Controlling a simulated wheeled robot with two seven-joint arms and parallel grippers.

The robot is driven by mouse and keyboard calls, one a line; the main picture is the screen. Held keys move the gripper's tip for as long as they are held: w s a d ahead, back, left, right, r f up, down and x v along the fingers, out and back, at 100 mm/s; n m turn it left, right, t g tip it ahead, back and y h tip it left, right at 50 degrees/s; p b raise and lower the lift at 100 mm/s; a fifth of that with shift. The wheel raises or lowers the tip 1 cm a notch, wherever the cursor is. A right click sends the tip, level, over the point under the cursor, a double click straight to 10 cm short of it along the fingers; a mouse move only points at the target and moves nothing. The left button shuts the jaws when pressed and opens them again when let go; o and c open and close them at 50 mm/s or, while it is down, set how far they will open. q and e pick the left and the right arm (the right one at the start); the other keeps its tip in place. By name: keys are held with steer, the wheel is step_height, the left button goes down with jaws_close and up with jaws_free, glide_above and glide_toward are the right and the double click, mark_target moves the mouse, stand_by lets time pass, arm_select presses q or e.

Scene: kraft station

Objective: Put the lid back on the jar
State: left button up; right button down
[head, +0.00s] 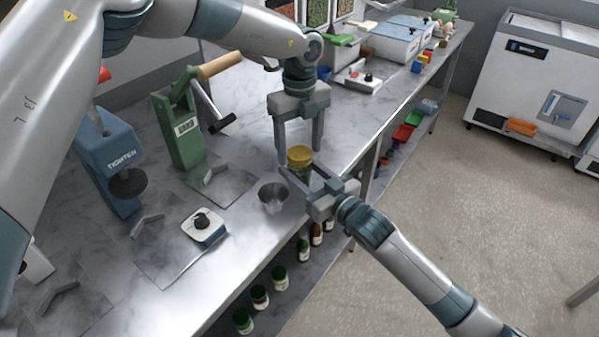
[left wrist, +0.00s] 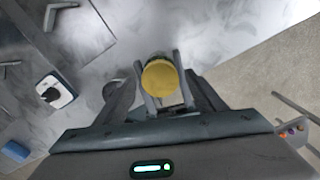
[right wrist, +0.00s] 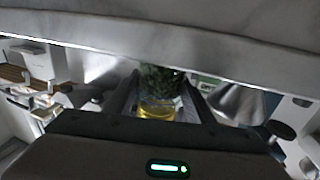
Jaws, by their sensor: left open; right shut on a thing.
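The jar (head: 301,174) has green contents and stands upright near the bench's front edge. The yellow lid (head: 299,153) is on top of it; I cannot tell whether it is fully seated. In the left wrist view the lid (left wrist: 160,78) lies between the fingers. My left gripper (head: 299,156) points down from above, open, with its fingers on either side of the lid, apart from it. My right gripper (head: 303,173) comes in from the right and is shut on the jar, below the lid. The right wrist view shows the jar's green contents (right wrist: 160,82) and the lid (right wrist: 157,111).
A metal cup (head: 272,197) stands just left of the jar. A white scale-like device (head: 203,226), a green press (head: 178,130) and a blue press (head: 108,160) stand further left. Several bottles are on the shelf below. The bench's front edge is close to the jar.

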arm_select(q)
steer(key=shift+r, duration=2.25)
steer(key=shift+c, duration=0.5)
steer(key=shift+s+d+r, duration=0.2)
steer(key=shift+d+r, duration=0.1)
steer(key=shift+r, duration=0.25)
steer(key=shift+w+a+r, duration=0.15)
steer(key=shift+r, duration=0.45)
steer(key=shift+w+a+r, duration=0.1)
steer(key=shift+a+r, duration=0.05)
steer(key=shift+r, duration=0.45)
steer(key=shift+f, duration=0.1)
steer(key=shift+f, duration=3.95)
